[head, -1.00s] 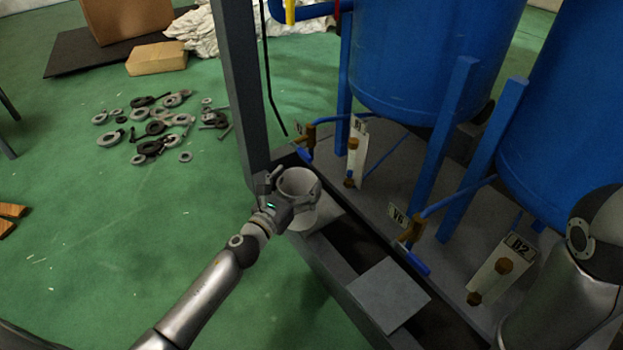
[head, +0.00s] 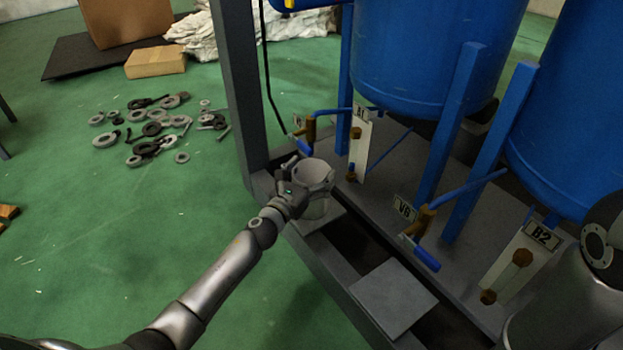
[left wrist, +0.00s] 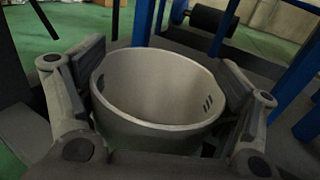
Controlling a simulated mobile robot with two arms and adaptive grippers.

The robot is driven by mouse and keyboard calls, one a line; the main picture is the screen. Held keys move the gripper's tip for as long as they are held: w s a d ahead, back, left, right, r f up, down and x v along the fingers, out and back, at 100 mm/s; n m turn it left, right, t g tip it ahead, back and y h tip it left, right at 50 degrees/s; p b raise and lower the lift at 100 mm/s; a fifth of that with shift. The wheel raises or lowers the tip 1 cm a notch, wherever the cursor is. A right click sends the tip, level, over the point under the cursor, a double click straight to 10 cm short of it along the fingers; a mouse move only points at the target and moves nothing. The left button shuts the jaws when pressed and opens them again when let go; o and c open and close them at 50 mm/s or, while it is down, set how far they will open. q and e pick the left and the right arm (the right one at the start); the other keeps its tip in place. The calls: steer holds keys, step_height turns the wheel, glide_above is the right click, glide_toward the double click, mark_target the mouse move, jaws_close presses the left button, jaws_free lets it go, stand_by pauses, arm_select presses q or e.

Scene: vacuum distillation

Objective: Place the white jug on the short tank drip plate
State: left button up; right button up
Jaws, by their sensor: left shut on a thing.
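The white jug (head: 316,174) is upright in my left gripper (head: 306,184), at the near-left end of the frame below the blue tanks. In the left wrist view the jug (left wrist: 155,95) looks grey, with its open top facing up. The fingers of my left gripper (left wrist: 158,88) close on it from both sides. A second drip plate (head: 394,298), bare, lies nearer. My right gripper is not in view.
A valve with a blue handle (head: 304,147) is close behind the jug. Another valve (head: 425,257) overhangs the trough further right. A dark upright post (head: 238,95) stands left of the jug. Loose metal parts (head: 155,130) lie on the green floor.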

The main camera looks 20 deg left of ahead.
arm_select(q)
steer(key=shift+r, duration=0.1)
steer(key=shift+f, duration=0.2)
steer(key=o, duration=1.3)
steer(key=shift+r, duration=0.1)
steer(key=shift+r, duration=0.1)
steer(key=p+v, duration=0.3)
steer(key=v, duration=0.7)
steer(key=shift+s, duration=0.25)
steer(key=shift+s+a, duration=0.25)
steer(key=shift+s, duration=0.45)
